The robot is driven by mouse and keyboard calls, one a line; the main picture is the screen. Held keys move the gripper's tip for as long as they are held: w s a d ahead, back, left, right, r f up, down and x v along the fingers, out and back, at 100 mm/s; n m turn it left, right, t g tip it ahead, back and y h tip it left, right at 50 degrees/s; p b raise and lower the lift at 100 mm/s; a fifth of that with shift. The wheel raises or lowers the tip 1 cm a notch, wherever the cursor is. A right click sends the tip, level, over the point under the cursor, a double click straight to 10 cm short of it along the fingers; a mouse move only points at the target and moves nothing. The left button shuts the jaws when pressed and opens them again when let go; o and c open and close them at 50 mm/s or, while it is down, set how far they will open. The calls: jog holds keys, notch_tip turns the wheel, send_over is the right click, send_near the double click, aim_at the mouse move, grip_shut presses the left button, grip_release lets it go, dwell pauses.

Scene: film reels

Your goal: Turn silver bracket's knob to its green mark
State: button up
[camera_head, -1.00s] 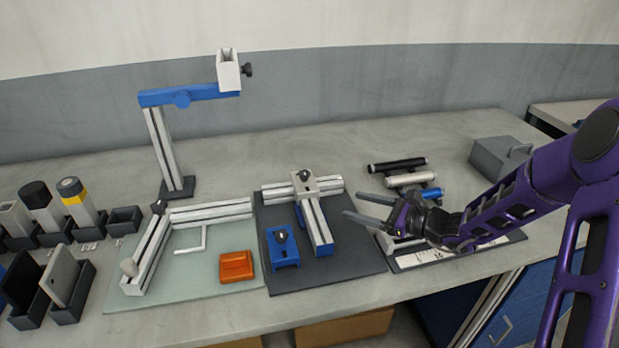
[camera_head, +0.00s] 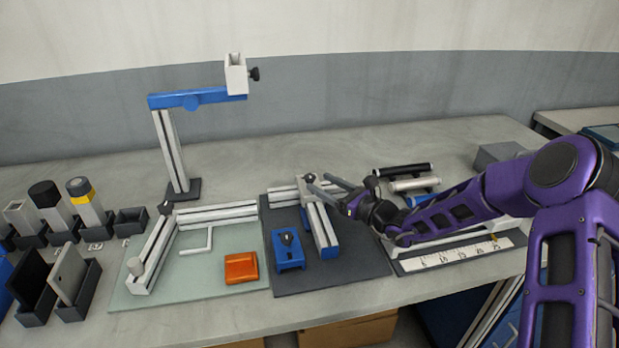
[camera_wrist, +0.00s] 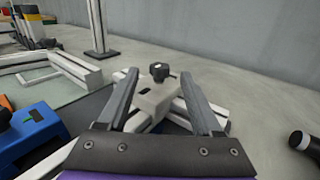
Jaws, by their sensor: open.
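The silver bracket (camera_wrist: 160,98) sits on the aluminium rails of the dark mat. Its black knob (camera_wrist: 160,70) stands on top, and in the wrist view it shows between the fingertips and slightly beyond them. My gripper (camera_wrist: 159,76) is open and empty, its two fingers spread on either side of the bracket. In the head view my gripper (camera_head: 319,182) reaches in from the right and partly covers the silver bracket (camera_head: 319,196). I cannot make out a green mark on the silver bracket.
A blue bracket (camera_head: 289,256) with a dark knob lies at the mat's front left. Left of it are an orange block (camera_head: 241,268) and a rail frame. A tall stand (camera_head: 170,150) rises behind. Several cylinders (camera_head: 413,184) and a ruler (camera_head: 455,255) lie right.

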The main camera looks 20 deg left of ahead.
aim_at(314, 179)
jog(key=shift+x, duration=2.65)
grip_shut()
